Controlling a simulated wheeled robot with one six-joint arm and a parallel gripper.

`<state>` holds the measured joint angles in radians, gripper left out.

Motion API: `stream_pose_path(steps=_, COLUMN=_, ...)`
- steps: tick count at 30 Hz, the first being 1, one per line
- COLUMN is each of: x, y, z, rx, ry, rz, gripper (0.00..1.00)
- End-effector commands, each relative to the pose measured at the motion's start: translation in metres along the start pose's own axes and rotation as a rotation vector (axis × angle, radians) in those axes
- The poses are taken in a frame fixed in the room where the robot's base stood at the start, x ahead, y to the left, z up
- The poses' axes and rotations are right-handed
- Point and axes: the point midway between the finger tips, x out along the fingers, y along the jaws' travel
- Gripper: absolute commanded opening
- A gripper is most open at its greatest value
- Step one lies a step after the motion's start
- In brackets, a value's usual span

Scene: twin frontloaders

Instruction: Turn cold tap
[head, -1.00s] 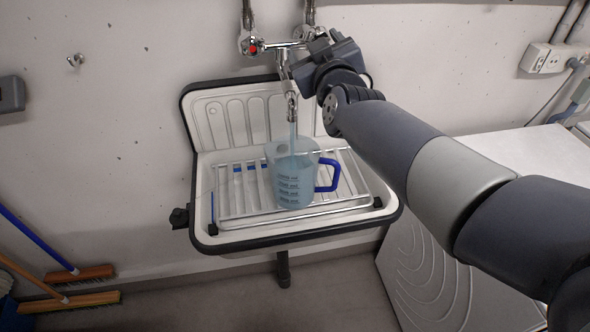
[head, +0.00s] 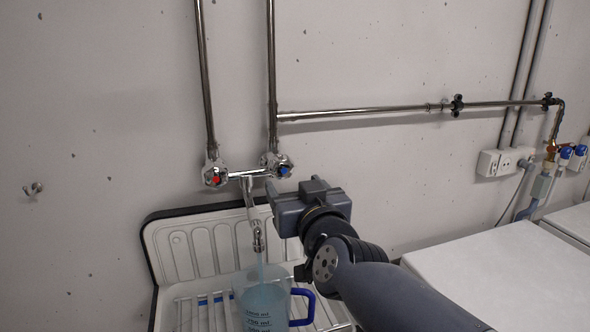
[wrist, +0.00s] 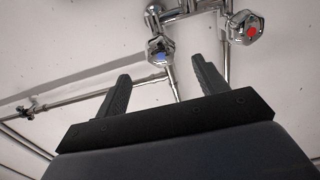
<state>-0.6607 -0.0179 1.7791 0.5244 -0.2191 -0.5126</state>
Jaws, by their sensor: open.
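The cold tap (head: 283,167), a chrome knob with a blue cap, is at the right end of the wall mixer. It also shows in the wrist view (wrist: 160,53), beyond the fingertips and roughly between them. My gripper (head: 270,189) is open and empty, just below and to the right of the cold tap. Its two dark fingers stand apart in the wrist view (wrist: 163,70), with a visible gap to the knob. Water runs from the spout (head: 257,235) into a clear measuring jug (head: 265,308) with a blue handle.
The red-capped hot tap (head: 215,175) is left of the cold tap. Chrome pipes (head: 271,75) rise up the wall behind. The sink's ribbed back (head: 180,250) is below, and a white machine top (head: 500,270) stands at the right.

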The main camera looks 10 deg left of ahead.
Motion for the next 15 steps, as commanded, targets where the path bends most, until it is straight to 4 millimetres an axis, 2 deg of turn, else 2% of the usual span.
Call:
stream_pose_path(steps=9, x=0.053, y=0.001, z=0.001, rx=-0.001, ry=-0.001, rz=0.001, gripper=0.68)
stream_pose_path(steps=15, x=0.08, y=0.001, z=0.001, rx=-0.002, ry=-0.001, rz=0.001, gripper=0.68)
